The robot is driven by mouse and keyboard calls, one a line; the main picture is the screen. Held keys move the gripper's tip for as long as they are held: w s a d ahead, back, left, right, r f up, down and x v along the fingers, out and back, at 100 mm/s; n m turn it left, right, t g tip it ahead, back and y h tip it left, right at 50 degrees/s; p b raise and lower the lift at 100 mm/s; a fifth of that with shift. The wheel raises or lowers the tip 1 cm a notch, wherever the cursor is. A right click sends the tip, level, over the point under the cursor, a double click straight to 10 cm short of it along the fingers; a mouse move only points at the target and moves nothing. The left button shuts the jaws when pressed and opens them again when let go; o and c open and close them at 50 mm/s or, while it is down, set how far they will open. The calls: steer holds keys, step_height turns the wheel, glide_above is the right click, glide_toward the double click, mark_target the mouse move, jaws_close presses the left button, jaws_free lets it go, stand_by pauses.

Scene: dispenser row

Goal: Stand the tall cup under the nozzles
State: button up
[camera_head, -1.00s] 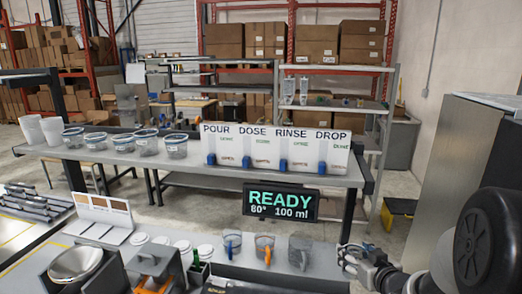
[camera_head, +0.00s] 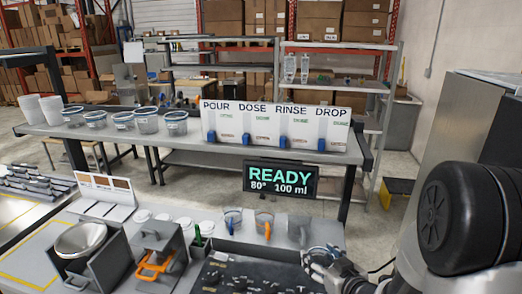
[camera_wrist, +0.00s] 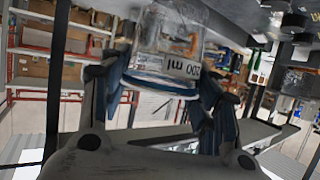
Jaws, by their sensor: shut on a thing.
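In the wrist view a clear cup (camera_wrist: 168,45) marked "200 ml", with a blue band, sits between the two fingers of my gripper (camera_wrist: 165,95). The fingers are shut on it near the band. It appears to be the tall cup. In the head view my gripper (camera_head: 322,262) is low at the right, over the near counter; the cup there is hard to make out. Dark rounded parts (camera_wrist: 292,24) hang at the upper right of the wrist view; I cannot tell whether these are the nozzles.
A black panel (camera_head: 250,277) lies in front.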

steer(key=w+a+r+m+h, duration=0.2)
steer(key=w+r+m+h, duration=0.1)
steer(key=r, duration=0.6)
steer(key=shift+w+a+t+h, duration=0.15)
steer(key=shift+w+t+h, duration=0.2)
steer(key=shift+w, duration=0.3)
